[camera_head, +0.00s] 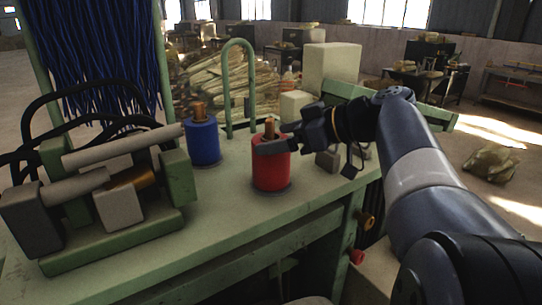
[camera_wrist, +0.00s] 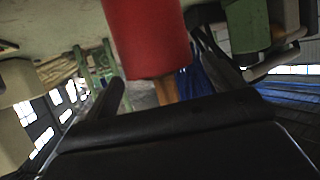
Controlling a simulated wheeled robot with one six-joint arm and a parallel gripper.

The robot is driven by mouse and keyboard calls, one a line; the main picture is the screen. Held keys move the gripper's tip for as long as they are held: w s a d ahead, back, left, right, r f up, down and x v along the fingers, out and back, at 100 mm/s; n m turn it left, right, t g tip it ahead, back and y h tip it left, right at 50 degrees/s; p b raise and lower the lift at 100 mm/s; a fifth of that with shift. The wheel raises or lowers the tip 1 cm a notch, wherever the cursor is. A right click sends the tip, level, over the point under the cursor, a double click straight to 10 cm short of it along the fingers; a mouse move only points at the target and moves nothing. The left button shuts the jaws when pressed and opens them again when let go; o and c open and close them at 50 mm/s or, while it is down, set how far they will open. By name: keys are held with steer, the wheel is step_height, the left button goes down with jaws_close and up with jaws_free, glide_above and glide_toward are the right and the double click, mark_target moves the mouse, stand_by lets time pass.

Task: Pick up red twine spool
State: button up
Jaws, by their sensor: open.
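The red twine spool (camera_head: 271,172) stands upright on the green bench, with a copper-coloured post (camera_head: 270,127) at its top. My gripper (camera_head: 274,142) is at the spool's upper part, coming from the right. In the wrist view the red spool (camera_wrist: 148,38) appears upside down between the two open fingers (camera_wrist: 178,85). Its copper post (camera_wrist: 165,90) points down toward the palm. I cannot tell whether either finger touches the spool.
A blue twine spool (camera_head: 203,143) stands to the left. A green hooped bar (camera_head: 227,92) rises behind. A machine with grey rollers (camera_head: 100,190) fills the bench's left side. Pale blocks (camera_head: 331,68) stand at the back right. The bench front (camera_head: 215,205) is clear.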

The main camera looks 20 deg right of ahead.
steer(key=shift+x, duration=1.3)
steer(key=shift+c, duration=0.3)
steer(key=c, duration=1.5)
